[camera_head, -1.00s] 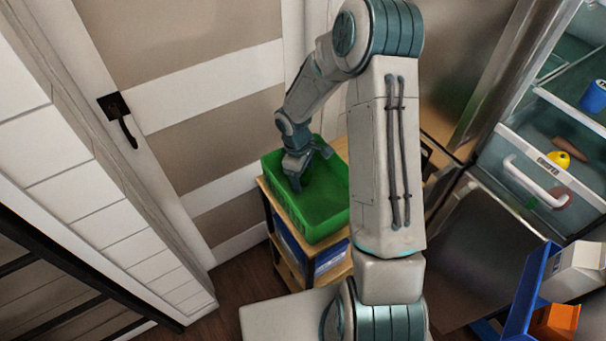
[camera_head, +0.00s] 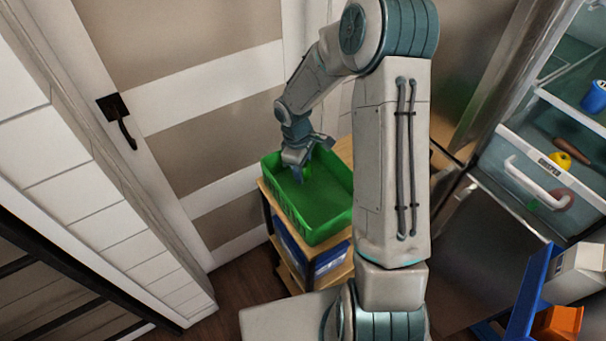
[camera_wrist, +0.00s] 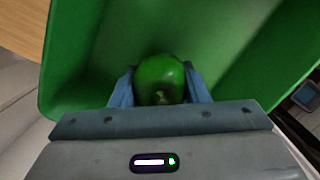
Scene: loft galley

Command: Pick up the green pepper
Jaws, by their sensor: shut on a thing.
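The green pepper (camera_wrist: 160,80) is rounded and glossy, with its stem end facing the wrist camera. My gripper (camera_wrist: 160,92) is shut on it, with a blue-grey finger on each side. In the head view my gripper (camera_head: 302,174) is at the far left part of the green crate (camera_head: 319,238), near its rim. A small green patch between the fingers there is the pepper. The crate's walls and floor surround the pepper in the wrist view. I cannot tell exactly how far the pepper is above the crate floor.
The crate stands on a wooden shelf unit (camera_head: 338,272) with a blue bin (camera_head: 300,255) below. An open fridge (camera_head: 520,150) with a drawer is at the right. A door with a black handle (camera_head: 122,120) is behind at the left. A blue crate (camera_head: 530,290) is at the lower right.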

